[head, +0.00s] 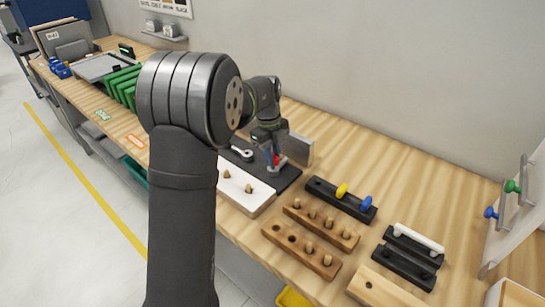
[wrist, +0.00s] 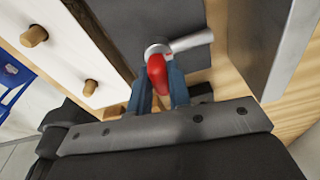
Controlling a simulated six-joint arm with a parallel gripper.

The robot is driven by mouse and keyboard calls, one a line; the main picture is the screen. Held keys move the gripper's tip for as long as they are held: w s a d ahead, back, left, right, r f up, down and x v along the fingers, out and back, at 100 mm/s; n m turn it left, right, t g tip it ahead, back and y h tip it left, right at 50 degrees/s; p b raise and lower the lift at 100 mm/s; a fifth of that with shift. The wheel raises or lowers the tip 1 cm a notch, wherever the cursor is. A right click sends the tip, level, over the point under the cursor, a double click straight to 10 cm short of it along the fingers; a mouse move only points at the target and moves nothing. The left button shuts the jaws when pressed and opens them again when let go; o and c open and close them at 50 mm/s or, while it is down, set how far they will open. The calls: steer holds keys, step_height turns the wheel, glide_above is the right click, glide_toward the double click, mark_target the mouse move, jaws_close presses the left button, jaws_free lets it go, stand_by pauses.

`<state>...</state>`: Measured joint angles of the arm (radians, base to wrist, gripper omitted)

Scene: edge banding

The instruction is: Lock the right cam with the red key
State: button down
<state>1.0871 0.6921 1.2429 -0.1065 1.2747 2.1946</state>
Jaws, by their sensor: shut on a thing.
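My gripper (head: 270,153) is shut on the red key (head: 275,160), low over the right part of a dark fixture plate (head: 285,178). In the wrist view the red key (wrist: 157,70) stands between the blue fingers of my gripper (wrist: 159,92). Its far end is at the round hub of the right cam (wrist: 158,49), whose silver lever (wrist: 192,41) points to the right. I cannot tell how deep the key sits in the hub. The left cam (head: 242,153), with a pale lever, lies left of my gripper in the head view.
A white panel with wooden pegs (head: 238,190) lies in front of the plate, and a grey upright block (head: 300,148) stands behind it. A black rack (head: 325,192) holds a yellow key (head: 342,190) and a blue key (head: 366,202). Wooden peg racks (head: 318,225) stand nearby.

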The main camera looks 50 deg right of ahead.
steer(key=shift+r, duration=2.65)
